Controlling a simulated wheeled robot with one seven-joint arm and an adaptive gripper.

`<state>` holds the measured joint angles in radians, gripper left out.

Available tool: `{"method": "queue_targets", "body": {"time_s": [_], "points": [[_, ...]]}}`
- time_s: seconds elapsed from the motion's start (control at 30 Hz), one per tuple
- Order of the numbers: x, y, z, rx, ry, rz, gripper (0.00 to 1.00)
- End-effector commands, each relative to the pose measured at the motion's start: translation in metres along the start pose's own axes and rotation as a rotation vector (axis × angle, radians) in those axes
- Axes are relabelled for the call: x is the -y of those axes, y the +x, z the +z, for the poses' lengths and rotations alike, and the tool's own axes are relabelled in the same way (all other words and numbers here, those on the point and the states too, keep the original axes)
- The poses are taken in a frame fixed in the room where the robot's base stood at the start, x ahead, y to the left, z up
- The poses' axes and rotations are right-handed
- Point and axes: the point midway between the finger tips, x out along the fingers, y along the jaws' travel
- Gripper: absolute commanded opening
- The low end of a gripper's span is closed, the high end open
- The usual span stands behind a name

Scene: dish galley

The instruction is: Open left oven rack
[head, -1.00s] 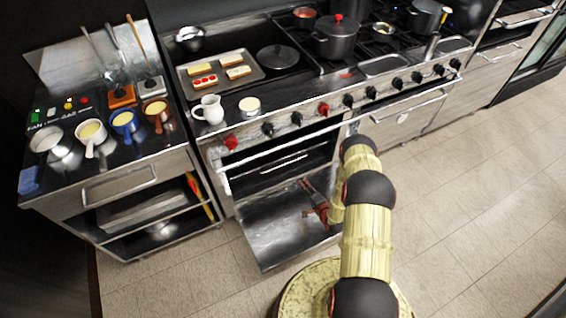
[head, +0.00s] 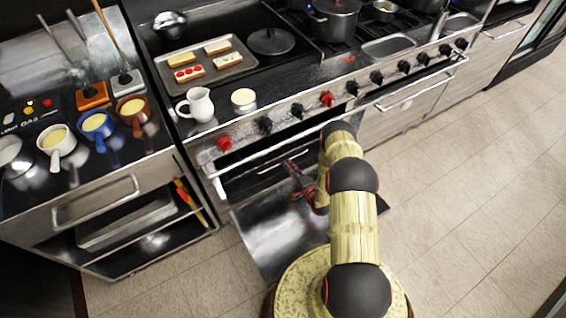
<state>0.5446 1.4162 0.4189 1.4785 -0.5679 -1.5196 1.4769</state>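The left oven door (head: 265,240) is folded down and lies open low at the front of the stove. The oven cavity (head: 235,180) shows as a dark gap under the long rail. A bright rack edge (head: 281,160) shows inside it, mostly hidden by my arm and the rail. My gripper (head: 296,172) is small and dark red, at the oven mouth above the inner side of the open door. Its fingers are too small and dark to tell whether they are open or shut, or whether they touch the rack.
The stove's front rail (head: 350,112) runs above the oven mouth. A white pitcher (head: 198,104) and a tray (head: 207,70) stand on top. A side counter (head: 95,200) with sauce pots is at left. The tiled floor (head: 470,190) at right is clear.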

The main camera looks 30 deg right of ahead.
Motion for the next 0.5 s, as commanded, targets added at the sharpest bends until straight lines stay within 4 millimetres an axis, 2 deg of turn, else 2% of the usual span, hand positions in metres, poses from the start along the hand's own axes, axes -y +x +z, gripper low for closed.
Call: {"method": "queue_targets", "body": {"time_s": [0.1, 0.23, 0.5], "points": [[-0.002, 0.02, 0.001, 0.001, -0.002, -0.001, 0.24], [-0.002, 0.036, 0.0, 0.001, -0.001, -0.001, 0.24], [-0.001, 0.048, 0.0, -0.001, 0.0, 0.0, 0.24]]}}
